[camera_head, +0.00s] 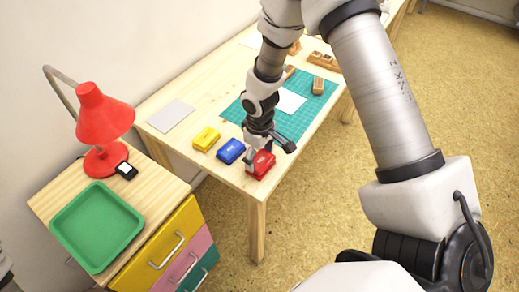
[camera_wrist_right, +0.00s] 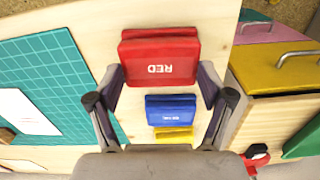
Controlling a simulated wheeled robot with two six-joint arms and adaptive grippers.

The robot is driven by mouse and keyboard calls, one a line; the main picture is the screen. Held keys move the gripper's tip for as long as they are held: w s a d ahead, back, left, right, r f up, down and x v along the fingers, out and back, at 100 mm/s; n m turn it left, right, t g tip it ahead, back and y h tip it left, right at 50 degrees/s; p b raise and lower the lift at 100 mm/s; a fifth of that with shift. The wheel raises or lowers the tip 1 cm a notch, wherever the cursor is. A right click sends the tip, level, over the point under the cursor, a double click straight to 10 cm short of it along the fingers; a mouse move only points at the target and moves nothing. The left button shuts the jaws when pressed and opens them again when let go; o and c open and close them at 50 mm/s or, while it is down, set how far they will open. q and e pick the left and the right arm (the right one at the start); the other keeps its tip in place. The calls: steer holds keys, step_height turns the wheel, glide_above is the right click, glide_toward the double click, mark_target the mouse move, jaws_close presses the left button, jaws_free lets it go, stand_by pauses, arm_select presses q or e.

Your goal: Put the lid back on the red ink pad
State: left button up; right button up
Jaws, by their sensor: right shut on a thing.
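The red ink pad (camera_head: 263,165) is near the front edge of the table, under my right gripper (camera_head: 258,153). In the right wrist view the red lid (camera_wrist_right: 160,67), marked RED upside down, lies between the two fingers of my right gripper (camera_wrist_right: 161,75). The gripper is shut on the lid's two sides. A further red strip (camera_wrist_right: 160,34) shows along the lid's far edge. I cannot tell whether the lid rests on its base or is a little above it.
A blue ink pad (camera_head: 230,151) and a yellow one (camera_head: 206,138) stand in a row left of the red one. A green cutting mat (camera_head: 300,121) lies behind. A red lamp (camera_head: 104,118) and green tray (camera_head: 97,226) stand on the drawer cabinet at left.

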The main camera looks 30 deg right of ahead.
steer(key=shift+f, duration=0.55)
stand_by(0.7)
stand_by(0.7)
steer(key=o, duration=0.7)
step_height(320, 180, up, 7)
steer(key=p, duration=0.6)
